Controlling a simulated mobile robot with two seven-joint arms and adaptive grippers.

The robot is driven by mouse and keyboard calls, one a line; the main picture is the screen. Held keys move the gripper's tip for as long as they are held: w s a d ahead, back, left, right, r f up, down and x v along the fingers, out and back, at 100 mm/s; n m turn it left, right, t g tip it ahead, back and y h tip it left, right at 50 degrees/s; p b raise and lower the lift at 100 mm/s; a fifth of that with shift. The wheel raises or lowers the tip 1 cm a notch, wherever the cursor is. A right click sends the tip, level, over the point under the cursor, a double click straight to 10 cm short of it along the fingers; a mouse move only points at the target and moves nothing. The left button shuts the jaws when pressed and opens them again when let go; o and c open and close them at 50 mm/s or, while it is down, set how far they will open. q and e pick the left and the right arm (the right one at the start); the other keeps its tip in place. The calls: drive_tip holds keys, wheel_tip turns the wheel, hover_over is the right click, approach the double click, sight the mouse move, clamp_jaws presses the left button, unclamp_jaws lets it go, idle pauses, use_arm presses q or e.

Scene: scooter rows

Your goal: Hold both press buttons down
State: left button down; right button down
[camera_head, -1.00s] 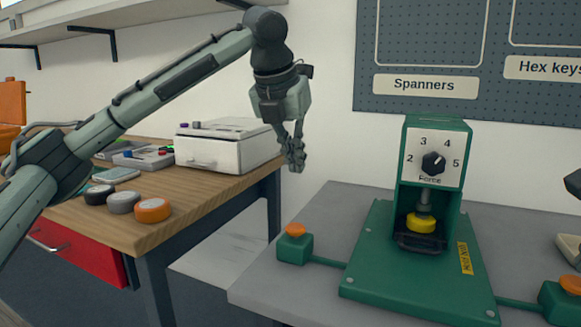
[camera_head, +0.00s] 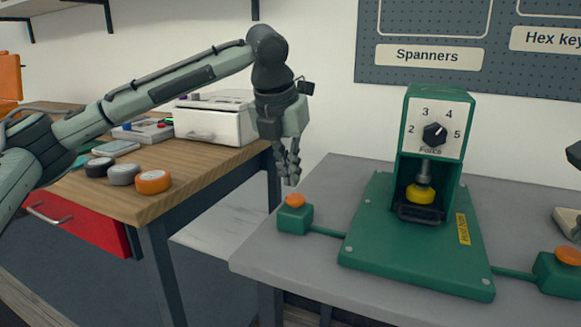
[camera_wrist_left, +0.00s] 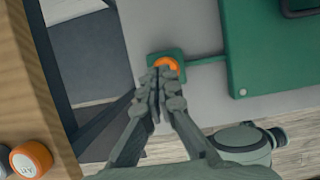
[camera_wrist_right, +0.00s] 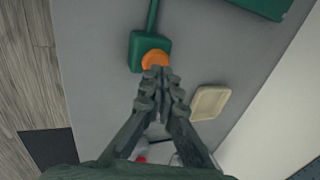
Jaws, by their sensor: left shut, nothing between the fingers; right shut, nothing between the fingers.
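The left press button (camera_head: 295,200) is an orange cap on a green box, joined by a green bar to the green press (camera_head: 415,255). My left gripper (camera_head: 291,180) is shut and empty just above it, fingers pointing down. In the left wrist view the shut fingertips (camera_wrist_left: 164,76) overlap the near part of the orange cap. The right press button (camera_head: 568,256) is at the right edge of the head view. In the right wrist view my right gripper (camera_wrist_right: 163,78) is shut and empty, its tips over the near edge of the orange cap (camera_wrist_right: 155,58). Contact cannot be told.
The press has a force dial (camera_head: 434,134) and a yellow-tipped ram over a dark holder. A wooden bench (camera_head: 190,190) with orange, grey and black round pieces stands at left. A cream tray (camera_wrist_right: 211,102) lies beside the right button.

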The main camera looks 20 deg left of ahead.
sight(292, 196)
use_arm(q)
drive_tip(key=shift+f, duration=0.15)
drive_tip(key=shift+f, duration=1.5)
use_arm(e)
drive_tip(key=shift+f, duration=1.65)
idle(3.6)
